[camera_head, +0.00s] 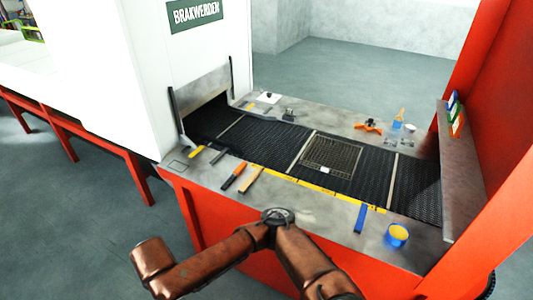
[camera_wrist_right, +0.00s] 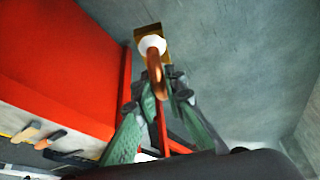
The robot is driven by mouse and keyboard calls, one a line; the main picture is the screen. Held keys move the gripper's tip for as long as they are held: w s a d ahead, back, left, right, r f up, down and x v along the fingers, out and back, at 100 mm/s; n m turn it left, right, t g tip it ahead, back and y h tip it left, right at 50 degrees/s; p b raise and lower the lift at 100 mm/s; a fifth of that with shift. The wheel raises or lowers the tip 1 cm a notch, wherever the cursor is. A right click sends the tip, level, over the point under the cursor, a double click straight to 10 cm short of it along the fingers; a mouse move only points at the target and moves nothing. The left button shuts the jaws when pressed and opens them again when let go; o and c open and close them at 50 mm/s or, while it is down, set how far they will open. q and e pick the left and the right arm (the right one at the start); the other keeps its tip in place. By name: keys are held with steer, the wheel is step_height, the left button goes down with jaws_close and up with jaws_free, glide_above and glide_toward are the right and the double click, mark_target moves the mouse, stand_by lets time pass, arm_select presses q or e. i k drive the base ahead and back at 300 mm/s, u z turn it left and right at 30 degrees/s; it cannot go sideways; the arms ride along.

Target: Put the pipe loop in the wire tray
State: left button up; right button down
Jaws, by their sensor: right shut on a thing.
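The wire tray (camera_head: 345,149) is a dark, shallow mesh tray lying on the black mesh belt, with a small white tag at its near edge. The pipe loop (camera_wrist_right: 153,62), a copper-coloured bent pipe, shows in the right wrist view between the green fingers of my right gripper (camera_wrist_right: 158,92). The gripper is shut on it. A white collar and a brass-coloured piece show at the pipe's far end; I cannot tell whether they belong to it. The right fingers and the pipe loop cannot be made out in the head view. My left gripper is not in view.
My brown arm crosses the front of the red-sided bench. On its near ledge lie an orange-handled tool (camera_head: 233,176), a wooden piece (camera_head: 251,181), a blue bar (camera_head: 360,218) and a blue-and-yellow cup (camera_head: 397,236). An orange item (camera_head: 368,128) and brush (camera_head: 399,116) are behind the belt.

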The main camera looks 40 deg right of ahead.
mark_target(334, 152)
steer(key=z, duration=1.55)
steer(key=i, duration=1.65)
